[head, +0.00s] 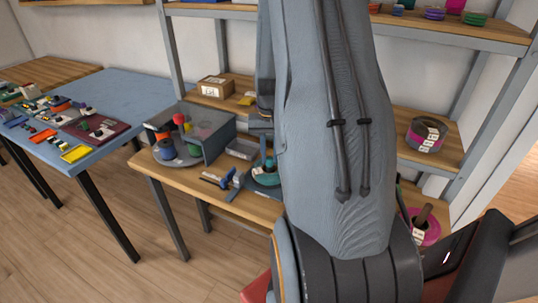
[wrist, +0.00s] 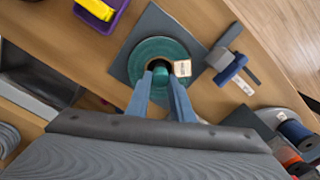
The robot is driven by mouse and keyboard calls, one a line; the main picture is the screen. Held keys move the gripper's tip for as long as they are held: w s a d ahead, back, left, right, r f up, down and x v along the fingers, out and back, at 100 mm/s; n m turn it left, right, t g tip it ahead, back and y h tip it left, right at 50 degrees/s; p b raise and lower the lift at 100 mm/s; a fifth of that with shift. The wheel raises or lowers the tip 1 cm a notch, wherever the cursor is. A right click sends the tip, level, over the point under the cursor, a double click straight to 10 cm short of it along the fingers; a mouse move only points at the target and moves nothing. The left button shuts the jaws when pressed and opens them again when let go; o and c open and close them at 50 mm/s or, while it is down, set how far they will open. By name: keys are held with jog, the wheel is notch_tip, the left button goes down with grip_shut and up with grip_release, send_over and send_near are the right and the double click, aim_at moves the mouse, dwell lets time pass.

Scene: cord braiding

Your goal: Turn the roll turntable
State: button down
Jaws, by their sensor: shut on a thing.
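A teal roll (wrist: 137,62) with a white label lies flat on a square dark grey base (wrist: 150,22); I take this to be the roll turntable. My gripper (wrist: 161,74) points down at its middle, with its two blue-grey fingers shut on a small teal knob (wrist: 160,80) in the dark centre. In the head view the teal roll (head: 266,175) shows at the left edge of my arm, which hides part of it and my fingertips.
A blue-handled tool (wrist: 231,70) lies close beside the base. A purple tray (wrist: 104,14) and a grey open bin (wrist: 35,85) are nearby. A blue table (head: 110,95) stands left.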

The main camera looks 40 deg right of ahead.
jog(key=shift+s, duration=0.1)
jog(key=c, duration=1.6)
grip_release()
jog(key=shift+o, duration=0.2)
jog(key=shift+r, duration=0.15)
jog(key=shift+r, duration=0.3)
jog(key=shift+r+b, duration=0.95)
jog(key=shift+r, duration=2.55)
